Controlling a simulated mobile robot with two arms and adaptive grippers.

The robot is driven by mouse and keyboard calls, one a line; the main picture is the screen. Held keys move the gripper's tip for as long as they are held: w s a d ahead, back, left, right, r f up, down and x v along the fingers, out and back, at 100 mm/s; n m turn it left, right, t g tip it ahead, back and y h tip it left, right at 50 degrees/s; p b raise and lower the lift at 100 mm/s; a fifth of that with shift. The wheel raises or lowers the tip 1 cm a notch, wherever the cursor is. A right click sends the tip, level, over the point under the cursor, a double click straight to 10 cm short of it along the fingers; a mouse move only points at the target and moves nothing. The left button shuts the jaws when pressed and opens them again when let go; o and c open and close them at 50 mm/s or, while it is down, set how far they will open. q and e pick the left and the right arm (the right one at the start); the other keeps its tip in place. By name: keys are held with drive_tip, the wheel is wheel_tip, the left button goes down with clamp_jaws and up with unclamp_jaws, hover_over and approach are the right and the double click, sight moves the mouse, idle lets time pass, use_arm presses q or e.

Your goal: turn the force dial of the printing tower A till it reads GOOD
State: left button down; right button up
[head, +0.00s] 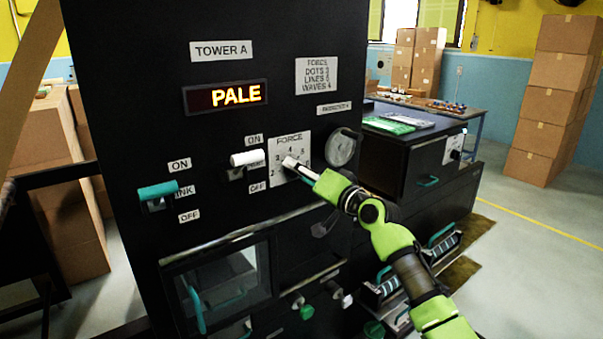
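Printing tower A (115,110) is a tall black cabinet labelled TOWER A. Its display (225,96) reads PALE in lit orange letters. The force dial (288,142) is a white plate marked FORCE with numbers around it. My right gripper (292,165) reaches in from the right with its tips at the middle of the dial. The tips and wrist hide the knob and part of the scale, so the dial's setting is unclear. I cannot tell whether the fingers are closed on the knob. My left gripper is not in view.
A teal-handled ink lever (158,191) and a white-handled lever (247,158) sit left of the dial. A round gauge (340,149) is just right of it. A note (316,76) lists DOTS, LINES and WAVES. Cardboard boxes (555,100) stand at the back right; the floor there is clear.

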drive_tip(key=v, duration=1.2)
